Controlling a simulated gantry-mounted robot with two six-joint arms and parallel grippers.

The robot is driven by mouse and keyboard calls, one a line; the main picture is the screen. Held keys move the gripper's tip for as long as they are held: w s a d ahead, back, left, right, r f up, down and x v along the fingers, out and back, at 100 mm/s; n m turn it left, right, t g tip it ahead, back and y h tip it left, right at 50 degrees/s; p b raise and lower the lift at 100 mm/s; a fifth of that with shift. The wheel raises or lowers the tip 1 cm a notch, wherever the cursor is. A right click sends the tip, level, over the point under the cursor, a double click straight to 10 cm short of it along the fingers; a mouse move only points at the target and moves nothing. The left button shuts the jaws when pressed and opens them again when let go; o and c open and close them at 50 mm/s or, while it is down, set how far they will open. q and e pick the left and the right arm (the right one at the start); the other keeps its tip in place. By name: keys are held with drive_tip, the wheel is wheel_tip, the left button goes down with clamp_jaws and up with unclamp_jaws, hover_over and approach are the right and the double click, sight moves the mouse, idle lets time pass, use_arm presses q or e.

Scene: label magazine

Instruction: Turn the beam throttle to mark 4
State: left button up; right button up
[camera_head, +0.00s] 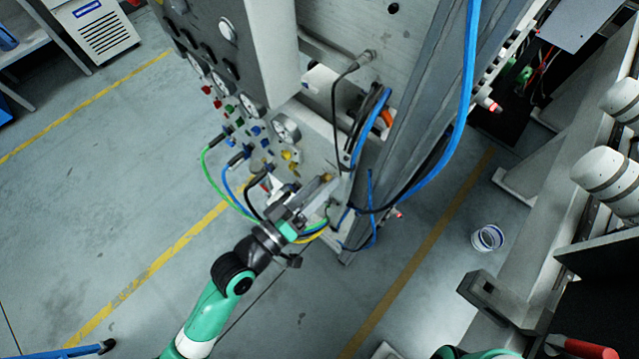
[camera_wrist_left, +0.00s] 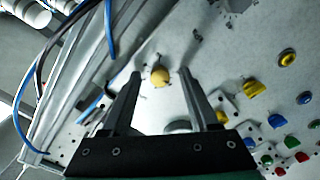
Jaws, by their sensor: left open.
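A round yellow knob (camera_wrist_left: 159,76), which may be the beam throttle, stands on the grey panel in the left wrist view. My left gripper (camera_wrist_left: 160,88) is open, with one finger on each side of the knob and a gap at both sides. I cannot tell how deep the knob sits between the fingers. No scale, pointer or mark 4 can be read. In the head view my left gripper (camera_head: 318,190) is at the lower part of the panel face and hides most of what is in front of it. My right gripper does not show.
Green, blue and black cables (camera_head: 222,190) hang close to my left wrist. A thick blue cable (camera_head: 466,90) runs down the cabinet's side. Open floor lies to the left.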

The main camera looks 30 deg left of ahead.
use_arm(q)
clamp_jaws()
drive_tip(key=shift+m, duration=0.4)
drive_tip(key=m, duration=0.2)
drive_tip(key=shift+m+b, duration=0.35)
drive_tip(key=shift+m, duration=0.05)
drive_tip(key=m+b, duration=0.1)
drive_tip(key=m, duration=0.2)
drive_tip(key=shift+m, duration=0.4)
drive_tip(key=m+b, duration=0.1)
drive_tip(key=m, duration=0.3)
drive_tip(key=shift+m, duration=1.8)
drive_tip(key=shift+b, duration=0.3)
